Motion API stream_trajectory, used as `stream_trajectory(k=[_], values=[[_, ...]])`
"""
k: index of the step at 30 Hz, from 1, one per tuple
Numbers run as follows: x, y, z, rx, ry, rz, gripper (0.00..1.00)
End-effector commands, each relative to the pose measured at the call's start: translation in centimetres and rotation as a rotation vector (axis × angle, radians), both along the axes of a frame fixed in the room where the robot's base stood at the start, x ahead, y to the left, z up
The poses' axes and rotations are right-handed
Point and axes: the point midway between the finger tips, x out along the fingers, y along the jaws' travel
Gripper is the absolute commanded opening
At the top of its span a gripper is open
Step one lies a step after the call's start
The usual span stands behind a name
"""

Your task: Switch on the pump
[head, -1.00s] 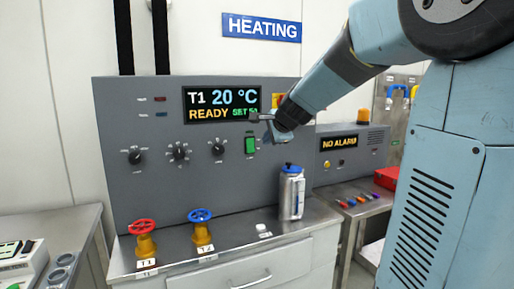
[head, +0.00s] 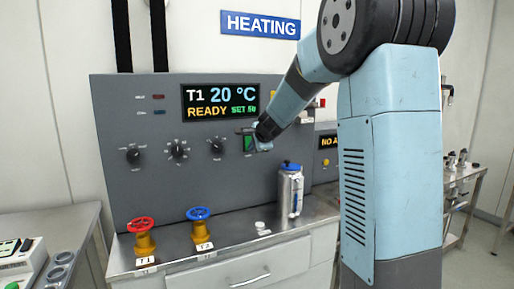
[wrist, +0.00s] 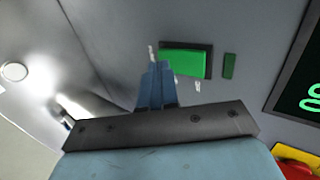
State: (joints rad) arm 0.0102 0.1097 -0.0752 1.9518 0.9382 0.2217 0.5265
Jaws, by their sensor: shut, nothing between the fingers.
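The control panel (head: 130,185) is grey and upright, with a green rocker switch (head: 247,142) below its display. The switch also shows in the wrist view as a wide green plate (wrist: 183,63) in a dark frame, with a small dark green block (wrist: 229,65) beside it. Small white marks near the switch are too small to read. My gripper (head: 262,138) is shut and empty at the right edge of the switch in the head view. In the wrist view its blue fingertips (wrist: 156,68) overlap one end of the switch. I cannot tell whether they touch it.
The display (head: 220,103) reads T1 20 °C, READY. Black knobs (head: 177,149) sit left of the switch. Below, a red valve (head: 141,225), a blue valve (head: 199,215) and a silver canister (head: 289,192) stand on the bench. A red button (wrist: 297,168) on yellow is near.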

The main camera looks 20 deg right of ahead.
Motion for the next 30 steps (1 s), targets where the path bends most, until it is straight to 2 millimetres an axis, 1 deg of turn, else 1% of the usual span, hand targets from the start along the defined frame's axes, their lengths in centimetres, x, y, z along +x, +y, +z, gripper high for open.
stream_trajectory(k=[3, 6, 25, 30], values=[[0.64, 0.07, -0.13, 0.001, 0.001, -0.001, 0.00], [0.82, 0.10, -0.14, 0.001, 0.001, -0.001, 0.00], [1.15, 0.20, -0.24, 0.001, 0.000, 0.001, 0.00], [1.17, 0.21, 0.30, 0.000, -0.001, 0.001, 0.00]])
